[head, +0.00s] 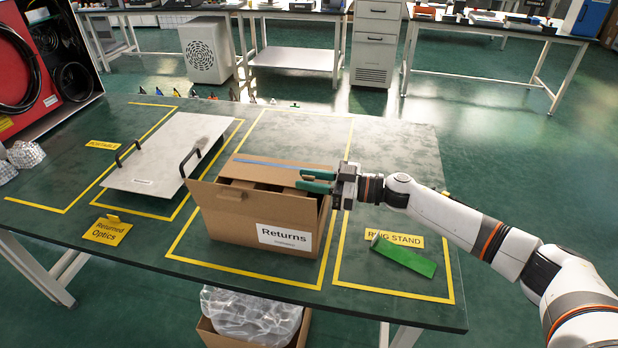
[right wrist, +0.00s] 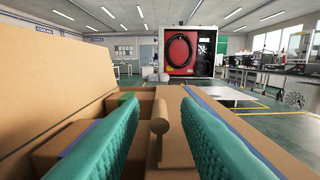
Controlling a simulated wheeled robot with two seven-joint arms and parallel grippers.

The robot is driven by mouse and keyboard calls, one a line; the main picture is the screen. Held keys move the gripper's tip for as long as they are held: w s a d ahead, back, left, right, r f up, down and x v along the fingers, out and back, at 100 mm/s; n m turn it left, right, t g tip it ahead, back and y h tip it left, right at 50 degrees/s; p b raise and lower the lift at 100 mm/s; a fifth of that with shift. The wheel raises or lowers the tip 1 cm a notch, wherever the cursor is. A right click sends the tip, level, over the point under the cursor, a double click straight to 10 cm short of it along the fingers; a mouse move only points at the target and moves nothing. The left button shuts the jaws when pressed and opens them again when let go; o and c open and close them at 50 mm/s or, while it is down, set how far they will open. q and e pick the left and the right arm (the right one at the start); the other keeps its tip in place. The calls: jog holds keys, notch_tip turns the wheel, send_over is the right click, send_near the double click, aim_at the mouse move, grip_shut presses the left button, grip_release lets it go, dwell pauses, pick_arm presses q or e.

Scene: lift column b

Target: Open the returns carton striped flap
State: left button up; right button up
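The returns carton (head: 262,228) is a brown box with a white "Returns" label, standing on the green table. A blue stripe (head: 265,163) runs along its far top edge. It also shows at the right in the right wrist view (right wrist: 203,98). A brown flap panel (head: 222,197) stands raised at the carton's near left, and a tall cardboard panel (right wrist: 55,75) fills the left of the wrist view. My right gripper (head: 315,181) is over the carton's right end. Its green fingers are apart, with a round-topped cardboard tab (right wrist: 160,130) between them. Contact cannot be told. My left gripper is out of view.
A grey panel with black handles (head: 165,158) lies left of the carton. A green block (head: 404,257) lies to the right, near the "Ring stand" sign (head: 396,240). A yellow "Returned Optics" sign (head: 107,231) is at the front left. The table behind the carton is clear.

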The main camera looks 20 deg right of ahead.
jog(key=shift+w+a, duration=0.15)
jog(key=shift+a, duration=0.05)
grip_shut()
